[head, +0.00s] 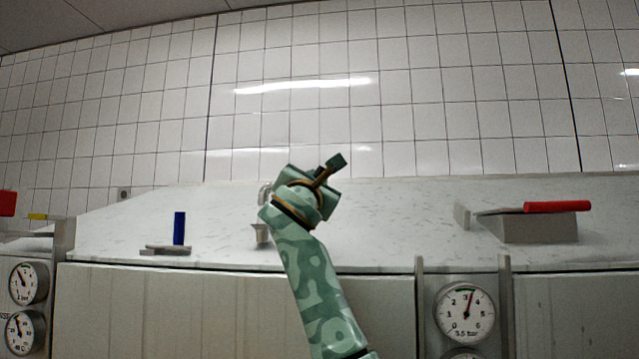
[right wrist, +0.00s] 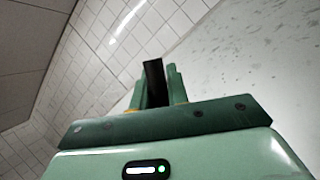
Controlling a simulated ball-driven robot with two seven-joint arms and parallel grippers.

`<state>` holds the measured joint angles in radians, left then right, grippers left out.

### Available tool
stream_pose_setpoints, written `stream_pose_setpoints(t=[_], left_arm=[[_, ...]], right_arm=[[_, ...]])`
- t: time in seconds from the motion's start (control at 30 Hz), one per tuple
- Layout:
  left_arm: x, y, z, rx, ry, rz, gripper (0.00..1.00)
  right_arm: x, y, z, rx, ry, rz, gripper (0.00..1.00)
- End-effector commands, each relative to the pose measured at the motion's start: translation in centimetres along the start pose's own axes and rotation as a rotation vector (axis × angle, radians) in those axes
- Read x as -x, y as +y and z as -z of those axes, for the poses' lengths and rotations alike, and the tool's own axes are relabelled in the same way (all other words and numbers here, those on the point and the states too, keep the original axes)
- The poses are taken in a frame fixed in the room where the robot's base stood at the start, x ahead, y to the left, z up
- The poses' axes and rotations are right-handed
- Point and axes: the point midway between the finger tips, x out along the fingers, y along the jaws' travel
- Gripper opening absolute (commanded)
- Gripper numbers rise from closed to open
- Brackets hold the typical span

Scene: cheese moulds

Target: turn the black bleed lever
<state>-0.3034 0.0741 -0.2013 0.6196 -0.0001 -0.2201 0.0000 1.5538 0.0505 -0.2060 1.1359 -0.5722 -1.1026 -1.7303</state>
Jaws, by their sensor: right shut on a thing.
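The black bleed lever (right wrist: 154,82) shows in the right wrist view as a dark upright bar between the two green fingers of my right gripper (right wrist: 159,88). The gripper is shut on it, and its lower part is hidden. In the head view my right gripper (head: 328,168) is in the middle, in front of the pale sloping top. There the hand and wrist cover most of the lever, and I cannot make out its shape. My left gripper is not in view.
A grey spout (head: 264,194) and small cup (head: 260,233) stand just left of my right wrist. A blue upright handle (head: 179,228) is at left, a red-handled lever (head: 556,207) at right. Pressure gauges (head: 464,313) face the front. The sloping top (head: 400,215) between is clear.

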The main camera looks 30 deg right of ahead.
Motion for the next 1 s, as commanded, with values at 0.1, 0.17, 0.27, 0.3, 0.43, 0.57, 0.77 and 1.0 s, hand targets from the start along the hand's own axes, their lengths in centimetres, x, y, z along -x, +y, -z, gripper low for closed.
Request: stream_pose_setpoints(t=[0.1, 0.17, 0.27, 0.3, 0.43, 0.57, 0.77, 1.0], left_arm=[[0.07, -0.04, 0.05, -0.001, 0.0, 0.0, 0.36], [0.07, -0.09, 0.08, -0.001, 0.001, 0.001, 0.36], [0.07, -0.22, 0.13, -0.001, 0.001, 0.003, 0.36], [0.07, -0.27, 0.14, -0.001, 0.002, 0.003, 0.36], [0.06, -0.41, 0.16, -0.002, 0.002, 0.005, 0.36], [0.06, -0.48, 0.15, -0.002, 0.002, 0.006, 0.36], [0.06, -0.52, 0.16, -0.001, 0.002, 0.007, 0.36], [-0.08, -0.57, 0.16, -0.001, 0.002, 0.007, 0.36]], right_arm=[[-0.02, 0.18, 0.18, 0.025, 0.007, -0.01, 0.0], [-0.03, 0.24, 0.2, 0.034, 0.009, -0.013, 0.0], [-0.03, 0.28, 0.23, 0.04, 0.011, -0.016, 0.0], [-0.03, 0.29, 0.23, 0.042, 0.011, -0.016, 0.0], [-0.02, 0.29, 0.25, 0.043, 0.011, -0.017, 0.0], [-0.02, 0.28, 0.26, 0.042, 0.011, -0.016, 0.0], [-0.02, 0.29, 0.21, 0.041, 0.011, -0.016, 0.38], [0.15, 0.28, 0.17, 0.04, 0.009, -0.016, 0.38]])
